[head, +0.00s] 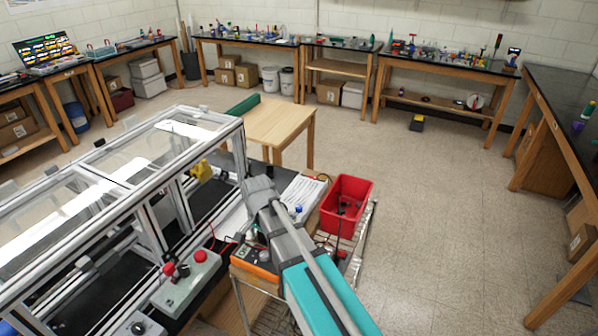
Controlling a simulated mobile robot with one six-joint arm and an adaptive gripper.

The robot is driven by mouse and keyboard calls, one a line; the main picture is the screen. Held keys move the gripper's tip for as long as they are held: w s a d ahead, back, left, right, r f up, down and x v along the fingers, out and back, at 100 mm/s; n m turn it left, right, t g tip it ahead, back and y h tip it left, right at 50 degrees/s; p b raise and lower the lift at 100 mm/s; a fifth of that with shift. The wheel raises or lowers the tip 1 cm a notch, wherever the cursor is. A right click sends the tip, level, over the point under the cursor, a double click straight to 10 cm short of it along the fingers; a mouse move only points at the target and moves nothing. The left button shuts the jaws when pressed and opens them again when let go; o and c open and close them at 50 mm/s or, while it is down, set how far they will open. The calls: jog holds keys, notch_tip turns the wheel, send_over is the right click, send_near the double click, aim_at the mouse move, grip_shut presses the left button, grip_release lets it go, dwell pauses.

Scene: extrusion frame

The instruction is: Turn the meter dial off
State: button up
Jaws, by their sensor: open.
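An orange-edged device (252,266), which looks like the meter, lies at the near end of the workbench, left of my arm. My arm covers part of it. Its dial and the dial's setting are too small and too covered to make out. My gripper (258,188) is at the far end of my grey and teal arm, over the bench and beyond the device in the picture. It is open, and I see nothing held in it. Its fingers are small and hard to tell apart.
An aluminium extrusion frame (180,186) with clear panels stands to the left. A grey control box (186,284) with red and black knobs is at its near side. A red bin (345,204) is right of my arm. A wooden table (275,128) stands behind. Floor at right is clear.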

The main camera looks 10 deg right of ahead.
jog(key=shift+r+p, duration=2.85)
jog(key=shift+r, duration=0.35)
jog(key=s+d+f+n+b, duration=0.4)
jog(key=s+d+f+b, duration=0.15)
jog(key=d, duration=0.25)
jog(key=s+d+f+n+b, duration=0.3)
jog(key=s+d+f+b, duration=0.1)
jog(key=d+f+b, duration=0.35)
jog(key=w+r+m+p, duration=0.1)
jog(key=w+r+p, duration=0.3)
jog(key=w, duration=0.5)
jog(key=w+r+m+p, duration=0.1)
jog(key=w+r+p, duration=0.3)
jog(key=w, duration=0.6)
jog(key=w+a+r+m+p, duration=0.1)
jog(key=w+r+p, duration=0.3)
jog(key=w, duration=0.6)
jog(key=shift+r+m+p, duration=0.4)
jog(key=shift+p, duration=0.05)
jog(key=s+f+n+b, duration=0.1)
jog(key=s+f+b, duration=0.3)
jog(key=s, duration=0.5)
jog(key=s+d+f+n+b, duration=0.1)
jog(key=s+f+b, duration=0.3)
jog(key=s, duration=0.6)
jog(key=s+f+n+b, duration=0.2)
jog(key=s+f+b, duration=0.2)
jog(key=s, duration=0.6)
jog(key=shift+d, duration=0.4)
jog(key=shift+r, duration=0.1)
